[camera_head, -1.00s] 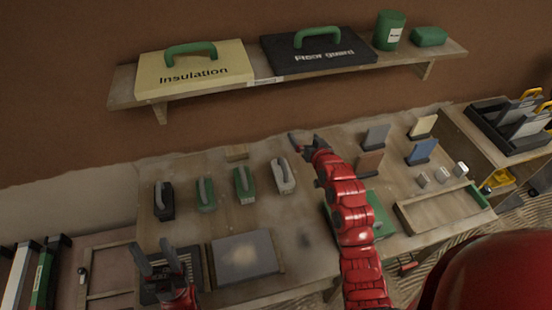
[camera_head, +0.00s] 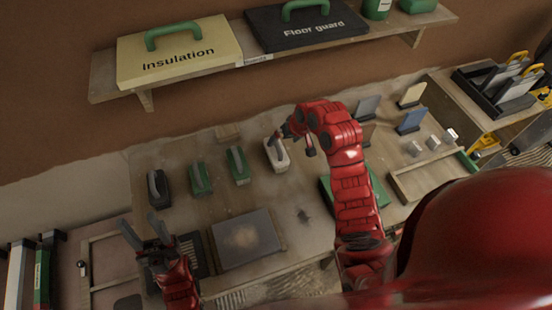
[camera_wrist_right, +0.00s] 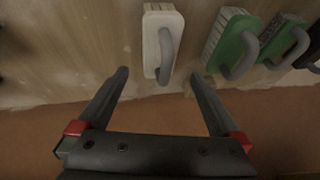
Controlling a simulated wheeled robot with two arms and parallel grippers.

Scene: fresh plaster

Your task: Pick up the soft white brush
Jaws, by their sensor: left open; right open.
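The soft white brush (camera_head: 283,161), a pale block with a grey loop handle, lies on the bench at the right end of a row of brushes. In the right wrist view the white brush (camera_wrist_right: 152,25) lies just beyond the fingertips, roughly centred between them. My right gripper (camera_wrist_right: 159,76) is open and empty. In the head view my right gripper (camera_head: 279,136) is at the brush's far end, partly hidden by its own wrist. My left gripper (camera_head: 139,221) is open and empty at the bench's front left.
Two green brushes (camera_head: 238,169) (camera_head: 198,181) and a black one (camera_head: 157,190) stand left of the white brush. A grey board (camera_head: 245,237) lies in front. Coloured blocks (camera_head: 411,122) and a wooden tray (camera_head: 402,190) are to the right. A loaded shelf (camera_head: 265,60) hangs above.

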